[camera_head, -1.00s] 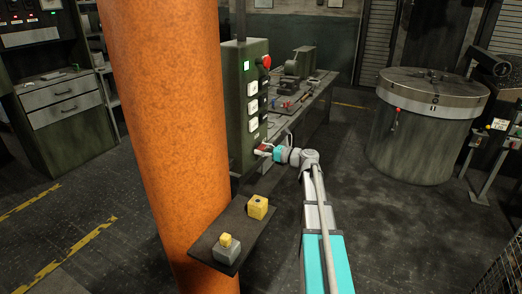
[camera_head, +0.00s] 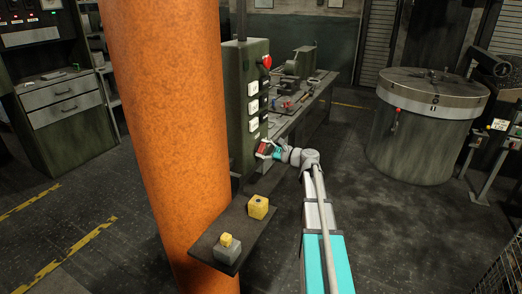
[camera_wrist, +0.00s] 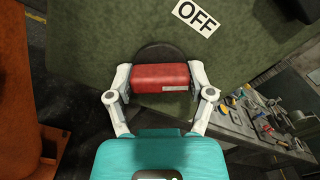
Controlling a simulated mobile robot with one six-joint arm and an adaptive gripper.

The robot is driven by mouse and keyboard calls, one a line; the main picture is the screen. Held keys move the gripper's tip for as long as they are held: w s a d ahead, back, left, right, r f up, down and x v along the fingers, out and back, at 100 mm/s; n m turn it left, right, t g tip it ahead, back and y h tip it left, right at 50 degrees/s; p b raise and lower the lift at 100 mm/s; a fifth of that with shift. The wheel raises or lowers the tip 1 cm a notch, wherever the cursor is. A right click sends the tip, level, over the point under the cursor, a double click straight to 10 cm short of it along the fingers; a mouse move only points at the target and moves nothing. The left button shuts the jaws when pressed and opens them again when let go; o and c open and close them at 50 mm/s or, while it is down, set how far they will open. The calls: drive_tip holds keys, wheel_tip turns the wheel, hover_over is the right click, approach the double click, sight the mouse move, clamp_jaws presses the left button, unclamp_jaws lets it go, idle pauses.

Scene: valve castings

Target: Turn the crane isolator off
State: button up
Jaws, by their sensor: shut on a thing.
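The crane isolator is a red handle (camera_wrist: 160,78) on a dark round base, low on the front of a green control box (camera_head: 236,97). The handle also shows in the head view (camera_head: 263,147). My gripper (camera_wrist: 155,82) is shut on the red handle, with one white finger at each end of it. In the head view my gripper (camera_head: 269,149) reaches the lower part of the box from the right. A white OFF label (camera_wrist: 197,16) sits beyond the handle in the wrist view, tilted in the picture. Part of the round base is hidden behind the handle.
Several white-labelled controls and a red button (camera_head: 266,61) are higher on the box. A thick orange column (camera_head: 170,130) stands left of it. A dark shelf (camera_head: 236,232) with two yellow-topped blocks is below. A workbench (camera_head: 318,97) with tools extends behind.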

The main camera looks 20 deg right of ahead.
drive_tip(key=n, duration=0.5)
drive_tip(key=shift+s+f+n, duration=0.1)
drive_tip(key=shift+s+n, duration=0.05)
drive_tip(key=shift+n, duration=0.15)
drive_tip(key=n, duration=0.5)
drive_tip(key=shift+a, duration=0.1)
drive_tip(key=o, duration=1)
drive_tip(key=shift+o, duration=0.5)
drive_tip(key=shift+d, duration=0.2)
drive_tip(key=v, duration=1.2)
